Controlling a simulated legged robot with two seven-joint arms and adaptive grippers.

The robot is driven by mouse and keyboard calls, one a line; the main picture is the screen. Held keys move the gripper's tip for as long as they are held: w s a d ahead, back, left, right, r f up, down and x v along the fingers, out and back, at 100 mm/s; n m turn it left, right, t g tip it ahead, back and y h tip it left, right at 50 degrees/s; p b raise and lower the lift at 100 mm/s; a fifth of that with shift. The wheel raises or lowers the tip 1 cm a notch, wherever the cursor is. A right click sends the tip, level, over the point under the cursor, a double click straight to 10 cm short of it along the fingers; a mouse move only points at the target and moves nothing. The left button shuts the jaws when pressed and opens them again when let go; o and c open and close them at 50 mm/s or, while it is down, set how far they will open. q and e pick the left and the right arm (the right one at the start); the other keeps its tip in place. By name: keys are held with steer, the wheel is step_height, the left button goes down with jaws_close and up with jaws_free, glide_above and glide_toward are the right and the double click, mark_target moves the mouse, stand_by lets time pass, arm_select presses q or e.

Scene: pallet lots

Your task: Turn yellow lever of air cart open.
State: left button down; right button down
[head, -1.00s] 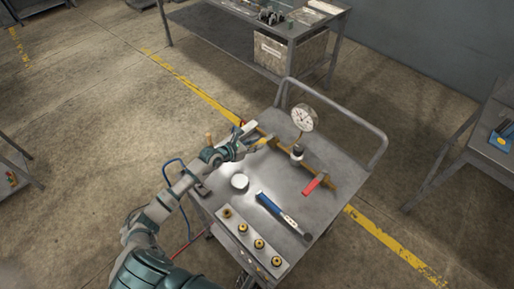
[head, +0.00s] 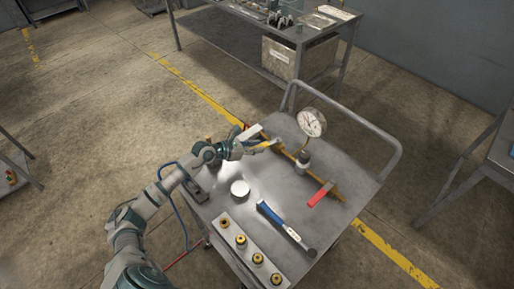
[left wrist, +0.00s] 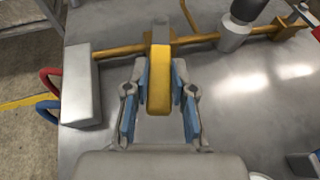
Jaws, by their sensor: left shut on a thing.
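The air cart (head: 345,165) is a grey metal cart with a brass pipe (head: 325,184) across its top. The yellow lever (left wrist: 159,85) sits on the pipe near its left end and points across the pipe towards my gripper in the left wrist view. My left gripper (left wrist: 159,92) has its blue-padded fingers on either side of the lever and is shut on it. In the head view my left gripper (head: 264,146) reaches the lever from the left and partly hides it. My right gripper is in neither view.
A round gauge (head: 312,122) stands up from the pipe, and a red lever (head: 321,193) is farther right. A blue-handled tool (head: 282,222), a white round piece (head: 240,188) and a block with several brass fittings (head: 240,243) lie nearer. A tube handrail (head: 392,150) edges the cart.

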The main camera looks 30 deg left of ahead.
arm_select(q)
steer(key=c, duration=1)
jaws_free()
steer(key=shift+s+f, duration=0.15)
steer(key=shift+f, duration=0.3)
steer(key=shift+o, duration=0.2)
steer(key=shift+a+r, duration=0.1)
steer(key=shift+r, duration=0.1)
steer(key=v, duration=1.1)
steer(key=shift+s+a, duration=0.25)
steer(key=shift+a, duration=0.1)
steer(key=shift+r, duration=0.1)
